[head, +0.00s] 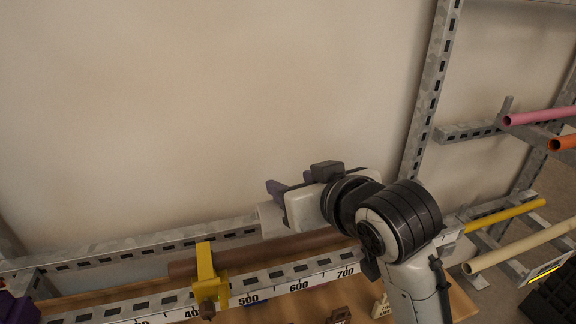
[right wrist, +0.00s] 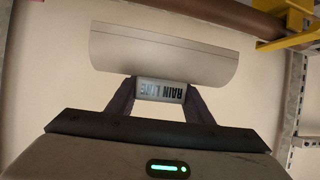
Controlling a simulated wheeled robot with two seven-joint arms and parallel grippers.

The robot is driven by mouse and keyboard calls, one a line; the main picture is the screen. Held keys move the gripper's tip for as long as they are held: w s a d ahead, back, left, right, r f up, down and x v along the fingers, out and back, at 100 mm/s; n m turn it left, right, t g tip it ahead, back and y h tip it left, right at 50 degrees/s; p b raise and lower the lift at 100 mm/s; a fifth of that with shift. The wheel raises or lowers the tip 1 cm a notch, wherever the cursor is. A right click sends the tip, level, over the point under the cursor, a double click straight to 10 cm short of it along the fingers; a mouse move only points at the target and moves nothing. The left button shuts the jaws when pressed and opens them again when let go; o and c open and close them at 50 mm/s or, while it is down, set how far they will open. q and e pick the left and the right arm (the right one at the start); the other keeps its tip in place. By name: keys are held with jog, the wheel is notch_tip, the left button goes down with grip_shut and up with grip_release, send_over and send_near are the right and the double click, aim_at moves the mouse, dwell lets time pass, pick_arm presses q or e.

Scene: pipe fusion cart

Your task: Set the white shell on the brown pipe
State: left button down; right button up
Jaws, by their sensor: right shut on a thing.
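The white shell (head: 268,219) is a short, pale half-round cover. In the right wrist view the shell (right wrist: 165,50) has a grip block lettered "RAIN LINE" (right wrist: 160,90) between the purple fingers. My right gripper (head: 278,193) is shut on that block, and its hand hides part of the shell in the head view. The brown pipe (head: 225,261) lies along the metal rail under a yellow clamp (head: 206,281). The shell appears just above and behind the pipe in the head view. In the right wrist view the pipe (right wrist: 220,17) is apart from the shell.
A numbered scale rail (head: 270,283) runs in front of the pipe. A brown piece (head: 340,315) and a cream piece (head: 381,306) sit on the wooden top. A purple object (head: 18,308) is at the lower left. Racks with coloured pipes (head: 540,117) stand at right.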

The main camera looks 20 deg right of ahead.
jog(key=shift+f, duration=0.4)
jog(key=shift+f+b, duration=0.6)
jog(key=shift+f, duration=2.3)
jog(key=o, duration=1.1)
